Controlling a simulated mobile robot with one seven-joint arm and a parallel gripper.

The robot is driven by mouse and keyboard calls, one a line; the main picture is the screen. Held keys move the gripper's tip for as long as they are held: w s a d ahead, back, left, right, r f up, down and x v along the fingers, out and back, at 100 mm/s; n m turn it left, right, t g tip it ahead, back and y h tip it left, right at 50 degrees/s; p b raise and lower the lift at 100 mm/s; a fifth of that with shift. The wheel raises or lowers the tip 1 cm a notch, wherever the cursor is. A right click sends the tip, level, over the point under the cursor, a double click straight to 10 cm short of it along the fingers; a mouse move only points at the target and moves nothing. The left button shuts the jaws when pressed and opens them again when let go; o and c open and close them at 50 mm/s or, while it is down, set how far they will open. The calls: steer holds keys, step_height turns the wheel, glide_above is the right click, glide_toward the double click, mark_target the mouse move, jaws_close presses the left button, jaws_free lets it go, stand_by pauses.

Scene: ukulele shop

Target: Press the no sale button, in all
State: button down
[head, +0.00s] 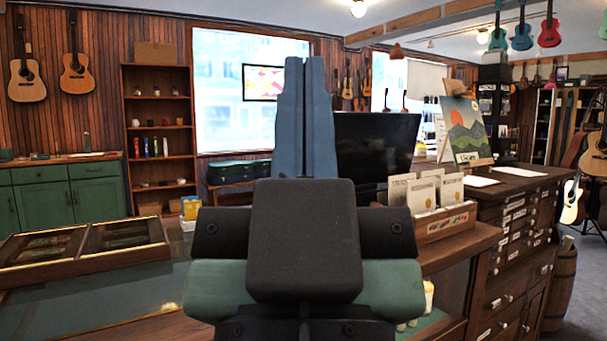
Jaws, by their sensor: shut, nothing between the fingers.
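My gripper (306,68) stands in the middle of the head view, its two blue-grey fingers pointing up and away and lying together, with nothing between them. The dark body of my arm fills the lower middle. A black screen (378,147) stands just right of the fingers on the counter, partly covered by my gripper. I cannot make out a no sale button; whatever lies directly behind my gripper and arm is hidden. I cannot tell how far the fingers are from the screen.
A wooden box of paper packets (445,224) stands on the counter at right, before a dark drawer cabinet (513,245). A painting (466,128) stands on that cabinet. A glass-topped counter (100,300) with a divided wooden tray (85,260) is at left. Several ukuleles hang upper right.

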step_height(320, 180, up, 22)
steer(key=p, duration=2)
steer(key=shift+r, duration=0.15)
